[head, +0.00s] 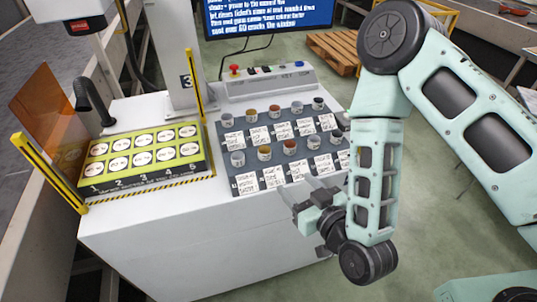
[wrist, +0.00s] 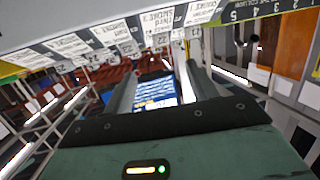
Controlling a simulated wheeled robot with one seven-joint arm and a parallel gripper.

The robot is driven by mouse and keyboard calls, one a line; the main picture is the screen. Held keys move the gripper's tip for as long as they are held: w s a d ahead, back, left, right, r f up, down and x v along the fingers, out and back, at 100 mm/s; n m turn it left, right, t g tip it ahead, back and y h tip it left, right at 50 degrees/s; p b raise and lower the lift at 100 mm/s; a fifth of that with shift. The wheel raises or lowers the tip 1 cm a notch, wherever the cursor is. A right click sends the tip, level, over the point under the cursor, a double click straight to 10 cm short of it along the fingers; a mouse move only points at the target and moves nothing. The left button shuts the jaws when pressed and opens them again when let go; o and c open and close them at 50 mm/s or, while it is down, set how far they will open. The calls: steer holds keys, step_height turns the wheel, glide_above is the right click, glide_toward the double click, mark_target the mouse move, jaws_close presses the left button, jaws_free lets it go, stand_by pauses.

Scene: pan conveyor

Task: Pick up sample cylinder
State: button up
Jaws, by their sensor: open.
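Several small sample cylinders stand upright in two rows on a dark grey rack (head: 225,187) on the white machine top. The front row includes a grey-topped one (head: 237,159), an orange-brown one (head: 264,154) and a red-topped one (head: 289,147). The back row includes a yellow-brown one (head: 252,115). White label cards lie in front of them. My gripper (head: 300,190) is open and empty, just in front of the rack's near right edge, apart from the cylinders. In the wrist view my gripper (wrist: 160,75) shows two spread fingers with nothing between them; label cards show beyond.
A yellow board (head: 143,157) with white numbered circles lies left on the machine top. A numbered post (head: 186,60), a black spout (head: 93,100) and yellow guards (head: 48,172) stand around it. A control box (head: 265,85) with a red button and a screen (head: 268,15) are behind the rack.

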mark_target(267, 156)
steer(key=b+x, duration=0.3)
steer(key=b, duration=0.2)
steer(key=b+x, duration=0.3)
steer(key=b, duration=0.3)
steer(key=shift+w+a+f, duration=0.1)
steer(key=shift+w+f, duration=0.2)
steer(key=x, duration=0.3)
steer(key=shift+w+a+r, duration=0.2)
steer(key=shift+w+a, duration=0.05)
steer(key=shift+w, duration=0.15)
steer(key=shift+p+x, duration=0.5)
steer(key=shift+x, duration=2.65)
steer(key=shift+r, duration=0.1)
steer(key=c, duration=1.1)
